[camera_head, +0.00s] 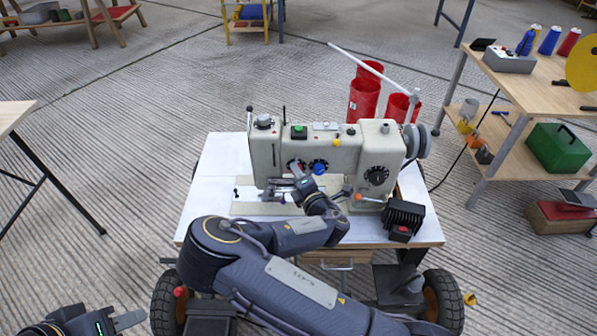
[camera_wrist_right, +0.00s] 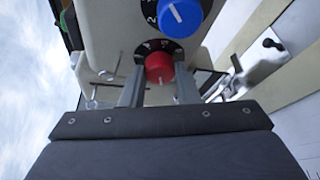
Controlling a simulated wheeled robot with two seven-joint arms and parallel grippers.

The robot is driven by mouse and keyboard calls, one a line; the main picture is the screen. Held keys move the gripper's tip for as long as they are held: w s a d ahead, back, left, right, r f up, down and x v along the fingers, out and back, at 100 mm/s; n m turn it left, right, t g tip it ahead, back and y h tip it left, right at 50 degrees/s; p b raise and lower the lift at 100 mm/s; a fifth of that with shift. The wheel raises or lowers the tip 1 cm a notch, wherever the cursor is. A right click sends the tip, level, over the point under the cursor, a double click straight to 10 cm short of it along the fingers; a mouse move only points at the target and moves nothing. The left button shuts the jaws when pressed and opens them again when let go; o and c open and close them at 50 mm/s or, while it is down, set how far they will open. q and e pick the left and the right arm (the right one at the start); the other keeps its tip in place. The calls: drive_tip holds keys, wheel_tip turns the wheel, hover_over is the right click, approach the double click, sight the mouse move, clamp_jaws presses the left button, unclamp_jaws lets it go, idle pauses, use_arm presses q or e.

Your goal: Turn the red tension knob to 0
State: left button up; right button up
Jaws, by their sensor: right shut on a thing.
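The sewing machine (camera_head: 330,150) stands on a white-topped table. Its red tension knob (camera_wrist_right: 159,69) sits on a black dial with white marks, beside the larger blue knob (camera_wrist_right: 180,17). In the head view the red knob is mostly hidden behind my right gripper (camera_head: 296,172), and the blue knob shows at its right (camera_head: 319,168). My right gripper's fingers lie on either side of the red knob in the wrist view and are shut on it. The number at its pointer is too small to read. My left gripper (camera_head: 127,321) is at the bottom left corner, away from the machine, partly cut off.
A black dial (camera_head: 376,175) is on the machine's right side. A black pedal-like box (camera_head: 403,219) lies at the table's right front. Red cylinders (camera_head: 364,95) stand behind the machine. A wooden bench (camera_head: 540,90) with tools is at the right.

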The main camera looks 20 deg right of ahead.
drive_tip(key=n, duration=0.2)
drive_tip(key=n+g+h+p, duration=0.1)
drive_tip(key=n, duration=0.1)
drive_tip(key=shift+a+r+g+h+p, duration=0.1)
drive_tip(key=shift+r+g+h+p, duration=0.05)
drive_tip(key=shift+g+h+p, duration=0.15)
idle(0.4)
drive_tip(key=o, duration=1)
drive_tip(key=p+v, duration=0.1)
drive_tip(key=v, duration=0.6)
drive_tip(key=shift+s+r, duration=0.1)
drive_tip(key=shift+s, duration=0.2)
